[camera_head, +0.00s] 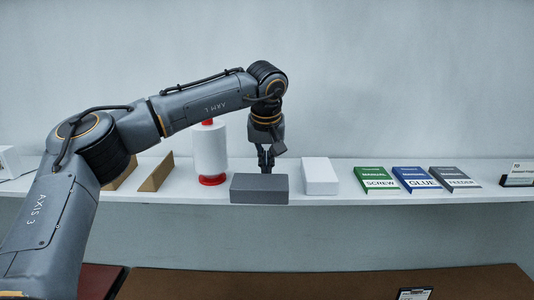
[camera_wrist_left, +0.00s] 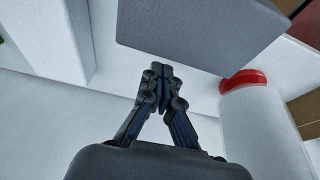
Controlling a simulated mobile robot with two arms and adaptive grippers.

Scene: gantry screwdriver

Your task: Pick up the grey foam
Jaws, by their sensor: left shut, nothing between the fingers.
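The grey foam (camera_head: 259,189) is a dark grey block lying at the front edge of the white shelf in the head view. In the left wrist view the grey foam (camera_wrist_left: 205,35) fills the top middle. My left gripper (camera_head: 266,165) points down just behind the block, its tips partly hidden by it. In the left wrist view the fingers of my left gripper (camera_wrist_left: 160,72) are closed together and empty, close to the foam's edge. I cannot tell whether they touch it. My right gripper is not in view.
A white block (camera_head: 320,176) stands right of the foam and a white roll with red ends (camera_head: 210,151) stands left. Wooden wedges (camera_head: 157,174) are farther left. Green, blue and grey manuals (camera_head: 410,179) lie to the right on the shelf (camera_head: 340,198).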

